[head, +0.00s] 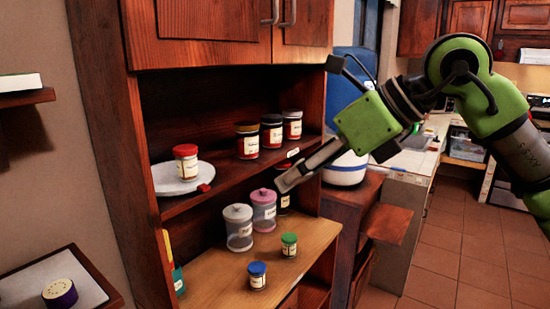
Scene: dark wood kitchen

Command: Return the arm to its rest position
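My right arm (480,95), green and black, comes in from the right edge. It reaches left across the front of the wooden cabinet. My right gripper (288,181) points down and left, with its fingertips in front of the middle shelf's edge, above the pink-lidded jar (264,212). The fingers look like one narrow grey bar, and I cannot tell whether there is a gap between them. I see nothing hanging from the fingertips. A dark jar (284,203) is partly hidden behind the fingertips. My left gripper is not in view.
The middle shelf holds a red-lidded jar (186,162) on a white plate (166,183) and several spice jars (248,142). Below stand a grey-lidded jar (239,230), a green-lidded jar (289,246) and a blue-lidded jar (257,276). The tiled floor (460,255) at right is clear.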

